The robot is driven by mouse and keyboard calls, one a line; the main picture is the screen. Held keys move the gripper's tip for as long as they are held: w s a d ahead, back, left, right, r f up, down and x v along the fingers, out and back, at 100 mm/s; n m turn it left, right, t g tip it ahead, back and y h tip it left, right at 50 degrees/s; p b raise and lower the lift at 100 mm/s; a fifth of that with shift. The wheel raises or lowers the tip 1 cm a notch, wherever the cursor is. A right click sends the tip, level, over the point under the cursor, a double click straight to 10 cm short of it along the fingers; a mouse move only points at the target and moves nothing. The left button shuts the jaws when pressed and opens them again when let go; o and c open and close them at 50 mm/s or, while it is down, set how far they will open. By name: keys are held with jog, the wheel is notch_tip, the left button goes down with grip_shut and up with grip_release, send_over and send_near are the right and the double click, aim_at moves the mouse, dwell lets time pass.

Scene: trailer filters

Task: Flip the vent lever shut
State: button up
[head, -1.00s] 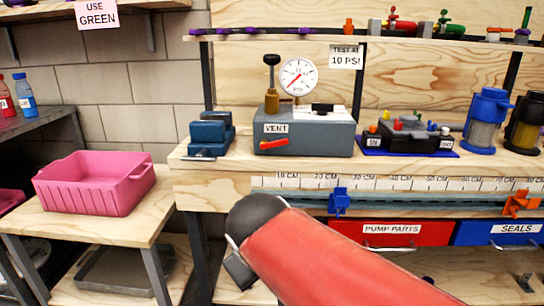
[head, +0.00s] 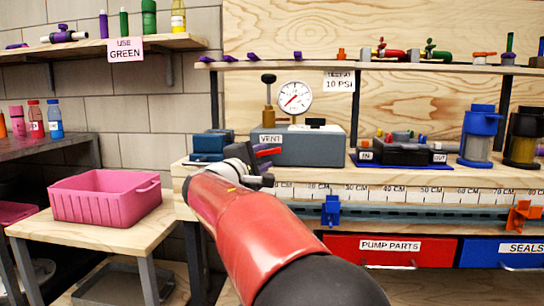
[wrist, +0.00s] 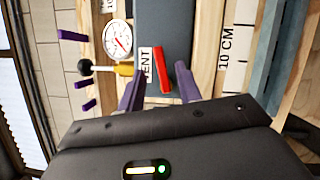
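The red vent lever (head: 268,152) is on the front of the grey box (head: 315,148), under the VENT label. In the wrist view the lever (wrist: 162,70) lies nearly parallel to the box's long edge, slightly tilted. My gripper (head: 261,147) is at the left front of the box and hides part of the lever in the head view. In the wrist view its two purple fingers (wrist: 160,82) are spread, one on each side of the lever, with gaps visible. Whether a finger touches the lever is unclear.
A pressure gauge (head: 294,96) and a brass valve with a black knob (head: 268,79) rise from the box. A blue device (head: 208,146) stands close on its left. A black fixture on a blue mat (head: 402,153) is to the right. A pink bin (head: 107,200) is at lower left.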

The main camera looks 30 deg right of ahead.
aim_at(273, 152)
jog(key=shift+x, duration=2.2)
